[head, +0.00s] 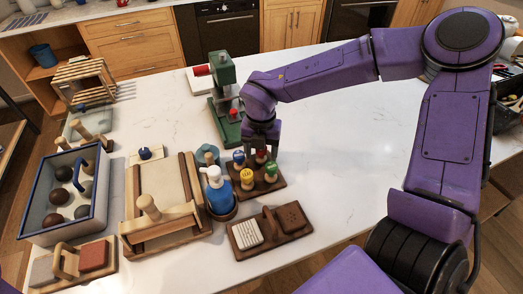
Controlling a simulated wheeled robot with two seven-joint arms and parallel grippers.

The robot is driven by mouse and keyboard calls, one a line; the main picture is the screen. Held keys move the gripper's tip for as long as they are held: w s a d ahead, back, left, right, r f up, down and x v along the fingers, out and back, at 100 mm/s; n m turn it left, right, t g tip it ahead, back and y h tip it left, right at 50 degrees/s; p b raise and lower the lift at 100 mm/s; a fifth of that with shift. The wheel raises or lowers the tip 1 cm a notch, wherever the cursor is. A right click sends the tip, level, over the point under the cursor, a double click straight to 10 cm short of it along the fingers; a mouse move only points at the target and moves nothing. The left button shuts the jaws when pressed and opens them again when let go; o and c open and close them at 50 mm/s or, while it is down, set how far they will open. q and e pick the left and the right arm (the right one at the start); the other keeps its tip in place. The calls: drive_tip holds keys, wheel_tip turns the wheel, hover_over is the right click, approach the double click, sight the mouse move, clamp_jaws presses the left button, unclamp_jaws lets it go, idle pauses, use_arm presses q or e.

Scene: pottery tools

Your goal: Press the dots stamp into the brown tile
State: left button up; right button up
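The brown tile (291,217) lies on the right part of a dark wooden board, and its top looks speckled. A stamp rack (262,191) stands just behind the board. It holds stamps with a blue knob (238,157), a red knob (260,156), a yellow knob (246,175) and a green knob (270,169). I cannot tell which one is the dots stamp, as the stamp faces are hidden. My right gripper (261,150) points down over the back of the rack, with its fingers apart on either side of the red knob. My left gripper is out of view.
A pale ridged tile (246,233) shares the board. A blue bottle (218,190) stands close left of the rack. A green press (225,100) stands behind it. A slab roller (160,205) and a blue-rimmed crate (40,222) fill the left. The table right of the rack is clear.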

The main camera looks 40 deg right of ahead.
wheel_tip(320, 180, up, 11)
drive_tip(key=shift+f+b, duration=0.2)
drive_tip(key=shift+b, duration=0.55)
